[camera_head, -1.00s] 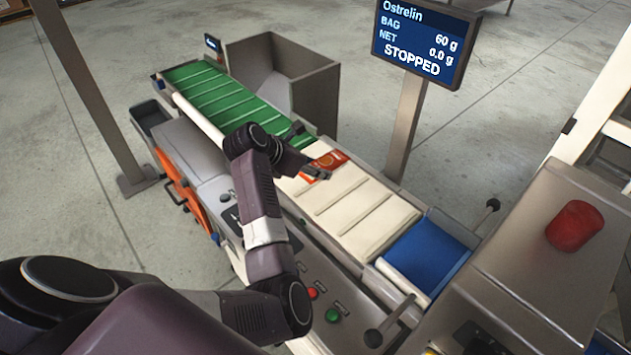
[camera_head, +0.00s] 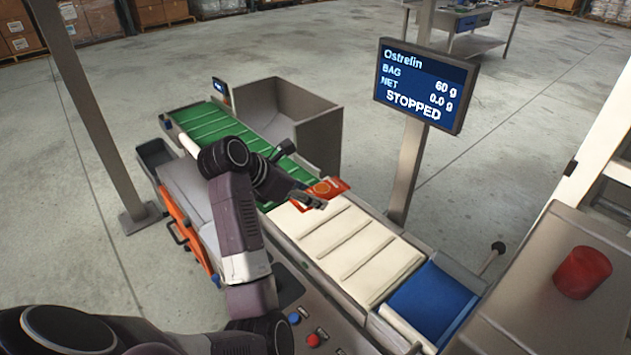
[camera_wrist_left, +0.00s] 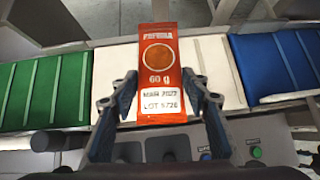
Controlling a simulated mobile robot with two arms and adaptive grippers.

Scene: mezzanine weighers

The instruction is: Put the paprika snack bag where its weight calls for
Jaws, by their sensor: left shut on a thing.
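The paprika snack bag (camera_head: 332,187) is orange-red with a round picture. In the left wrist view the bag (camera_wrist_left: 159,72) is upright in the picture and its label reads 60 g, with a lot line below. My left gripper (camera_head: 308,199) is shut on the bag's near part, with a finger on each side, and holds it over the white belt (camera_head: 345,250) near the green belt (camera_head: 215,128). The blue belt (camera_head: 432,298) lies at the other end. The screen (camera_head: 421,88) reads Ostrelin, BAG 60 g, NET 0.0 g, STOPPED. My right gripper is not in view.
A grey open bin (camera_head: 318,140) stands behind the green belt. A small dark tray (camera_head: 157,158) is at the left. The screen's post (camera_head: 408,170) rises behind the white belt. A red button (camera_head: 582,272) tops the cabinet at right. Panel buttons (camera_head: 313,340) line the near side.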

